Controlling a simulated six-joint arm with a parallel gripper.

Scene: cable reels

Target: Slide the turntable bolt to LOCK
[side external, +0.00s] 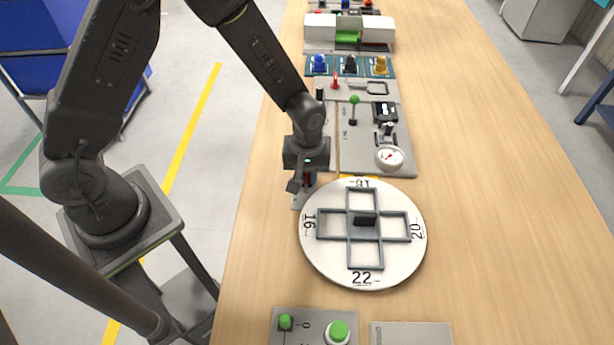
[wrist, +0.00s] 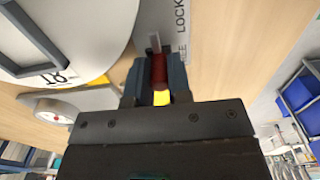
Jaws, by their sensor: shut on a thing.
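The turntable (side external: 392,262) is a white disc marked 16, 18, 20 and 22, with a grey cross-shaped frame on top. It also shows at the left of the wrist view (wrist: 50,30). My gripper (side external: 306,184) is at the disc's left edge in the side view. In the wrist view, my gripper (wrist: 158,85) is shut on the red bolt knob (wrist: 159,70), one finger on each side. A plate (wrist: 176,30) beside it carries the words LOCK and FREE. The knob appears nearer FREE than LOCK, but the fingers hide part of the plate.
A panel with a gauge (side external: 390,157) and levers stands behind the turntable. Farther back are blue, black and yellow knobs (side external: 350,65). A panel with green buttons (side external: 313,327) is in front. The table (side external: 490,200) is clear to the right.

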